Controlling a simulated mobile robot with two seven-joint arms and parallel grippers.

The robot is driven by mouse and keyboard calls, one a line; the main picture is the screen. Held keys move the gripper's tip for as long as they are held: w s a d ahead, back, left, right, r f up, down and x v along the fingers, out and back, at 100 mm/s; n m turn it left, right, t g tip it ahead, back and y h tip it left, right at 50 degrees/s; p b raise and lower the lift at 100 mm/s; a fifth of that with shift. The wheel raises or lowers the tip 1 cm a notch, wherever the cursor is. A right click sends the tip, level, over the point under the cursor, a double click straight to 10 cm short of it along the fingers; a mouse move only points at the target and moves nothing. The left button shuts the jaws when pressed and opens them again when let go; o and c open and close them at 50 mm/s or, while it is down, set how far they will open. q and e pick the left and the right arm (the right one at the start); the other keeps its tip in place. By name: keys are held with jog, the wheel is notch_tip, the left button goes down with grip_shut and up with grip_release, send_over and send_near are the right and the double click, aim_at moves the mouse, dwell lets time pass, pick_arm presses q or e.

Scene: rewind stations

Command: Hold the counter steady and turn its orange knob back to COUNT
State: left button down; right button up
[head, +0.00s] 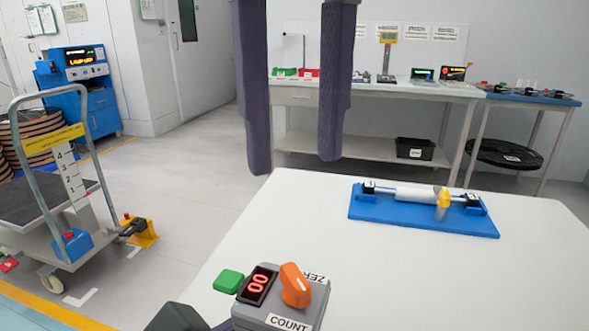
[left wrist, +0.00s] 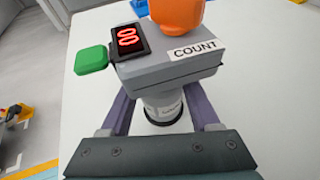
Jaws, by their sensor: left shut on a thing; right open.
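The grey counter (head: 252,315) stands at the near edge of the white table, its red display (head: 258,285) reading 00. The orange knob (head: 295,286) sits on top between the ZERO label (head: 313,277) and the COUNT label (head: 289,323). I cannot tell which label it points to. In the left wrist view, the counter (left wrist: 175,68) shows the COUNT label and part of the knob (left wrist: 177,12). My left gripper (left wrist: 160,108) is shut on the counter's round lower body. My right gripper (head: 293,160) is open and empty, fingers hanging down above and beyond the counter.
A green button (head: 228,281) sticks out at the counter's left. A blue board with a roller (head: 420,217) lies farther back on the white table (head: 400,280). The tabletop between them is clear. A trolley (head: 60,190) stands at left; benches line the back wall.

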pick_arm(q)
jog(key=shift+c, duration=0.2)
grip_release()
